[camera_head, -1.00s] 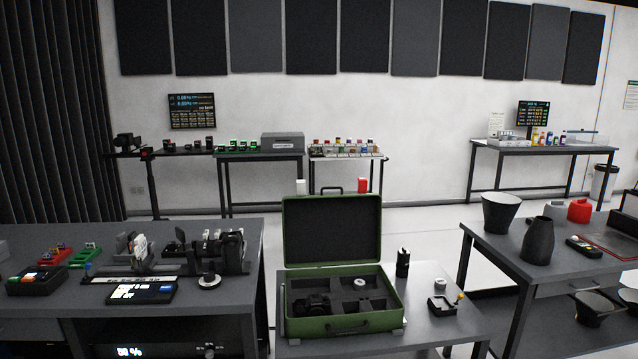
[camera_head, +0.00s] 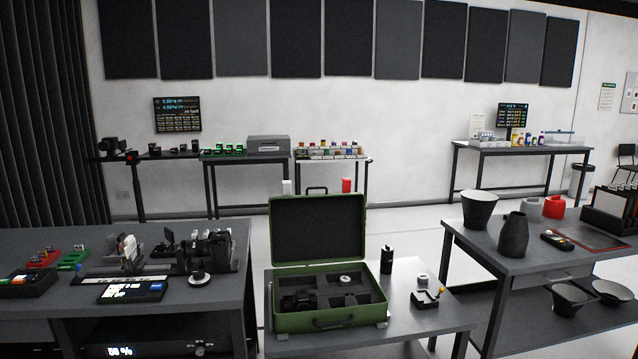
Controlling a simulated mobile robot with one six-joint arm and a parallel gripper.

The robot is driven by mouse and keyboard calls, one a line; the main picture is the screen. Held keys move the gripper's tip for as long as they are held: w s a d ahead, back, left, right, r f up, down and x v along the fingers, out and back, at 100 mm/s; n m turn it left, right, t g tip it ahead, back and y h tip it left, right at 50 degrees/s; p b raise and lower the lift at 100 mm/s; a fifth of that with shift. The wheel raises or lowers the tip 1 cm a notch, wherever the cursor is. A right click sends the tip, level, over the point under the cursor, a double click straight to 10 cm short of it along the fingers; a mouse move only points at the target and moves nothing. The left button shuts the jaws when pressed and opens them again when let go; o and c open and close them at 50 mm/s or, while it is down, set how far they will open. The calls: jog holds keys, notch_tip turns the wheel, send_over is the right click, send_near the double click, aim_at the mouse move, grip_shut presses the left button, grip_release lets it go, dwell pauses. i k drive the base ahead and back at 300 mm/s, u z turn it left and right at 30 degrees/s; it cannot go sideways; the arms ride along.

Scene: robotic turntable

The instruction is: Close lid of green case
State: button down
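The green case (camera_head: 341,318) stands on a small grey table in the lower middle of the view. Its lid (camera_head: 318,228) is open and stands nearly upright at the back of the case, its dark lining facing me. Dark foam compartments inside hold a black camera (camera_head: 298,301) at the left and a small round light-topped item (camera_head: 345,279) at the back right. A handle lies on the front wall. My gripper is not in view.
The small table (camera_head: 412,332) also holds a black bottle (camera_head: 387,260) and a small black tray (camera_head: 425,298), right of the case. A workbench (camera_head: 215,297) with equipment stands close on the left. Another table (camera_head: 487,237) with dark vases stands on the right. Floor shows between them.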

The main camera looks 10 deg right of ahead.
aim_at(307, 229)
jog(key=z, duration=0.05)
jog(key=i, duration=1)
jog(key=u, duration=0.05)
